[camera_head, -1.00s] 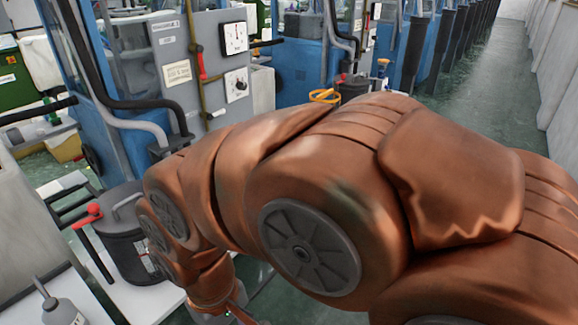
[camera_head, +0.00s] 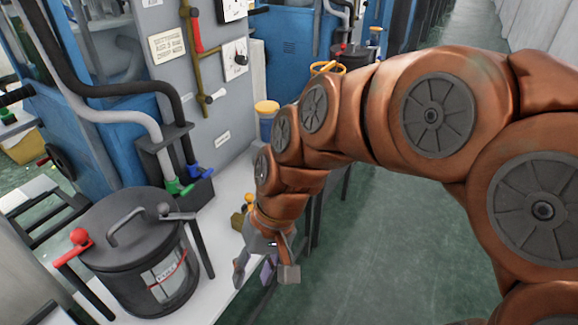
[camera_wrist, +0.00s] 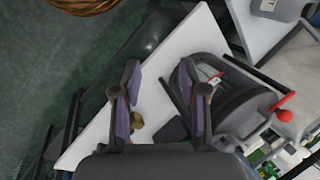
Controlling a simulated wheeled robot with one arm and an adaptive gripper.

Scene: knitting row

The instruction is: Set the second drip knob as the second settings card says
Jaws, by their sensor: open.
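On the grey machine panel in the head view are two white square plates. The lower plate (camera_head: 235,61) carries a small black knob. The upper plate (camera_head: 231,9) is cut off by the frame's top edge. A cream printed card (camera_head: 167,45) is fixed to their left; its text is too small to read surely. I cannot tell which knob or card is the second. My gripper (camera_head: 265,268) hangs low in front of the white bench, below and apart from the panel. Its two fingers stand apart and empty in the wrist view (camera_wrist: 160,85).
A black lidded pot (camera_head: 130,245) with red and grey handles stands on the white bench (camera_head: 232,205). Grey hoses and a red lever (camera_head: 196,30) are near the panel. A yellow-lidded blue container (camera_head: 266,110) stands right of it. Green aisle floor (camera_head: 400,230) is open at right.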

